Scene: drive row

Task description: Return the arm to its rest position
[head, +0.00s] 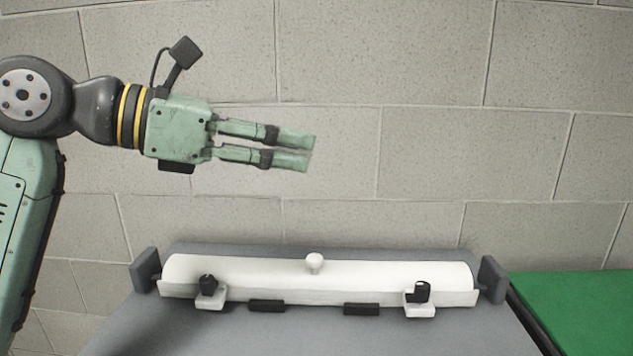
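My gripper (311,152) is raised at the upper left in the head view, level and pointing right. Its two green fingers are parallel with a narrow gap between them, and nothing is held. My arm (98,110) comes in from the left edge and bends at the elbow. The gripper is well above the grey table and apart from everything on it.
A long white half-round housing (385,275) with a white knob (314,263) lies on the grey table (320,335). Dark end plates (493,279) stand at both ends. A green surface (585,310) is at the right. A block wall (430,100) stands behind.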

